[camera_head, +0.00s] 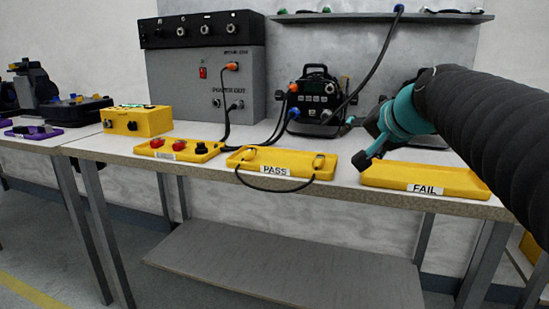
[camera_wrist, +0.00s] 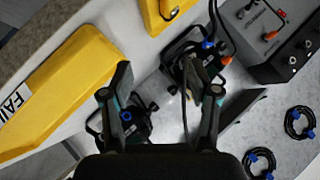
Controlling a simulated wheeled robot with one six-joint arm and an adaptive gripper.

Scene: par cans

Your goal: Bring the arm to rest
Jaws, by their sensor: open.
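My gripper (camera_head: 369,150) is at the right in the head view, above the back left corner of the yellow FAIL tray (camera_head: 425,178). My dark, ribbed arm reaches in from the right edge. In the wrist view my gripper (camera_wrist: 160,82) has its two dark fingers spread apart, with nothing held between them. The FAIL tray (camera_wrist: 62,90) lies to the left in that view and looks empty. Part of the bench behind the gripper is hidden by my arm in the head view.
The yellow PASS tray (camera_head: 283,163) holds a black cable with its loop hanging over the bench edge. A black framed device (camera_head: 318,98) and a grey tester box (camera_head: 208,85) stand behind. A shelf (camera_head: 380,17) runs above. The floor in front is clear.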

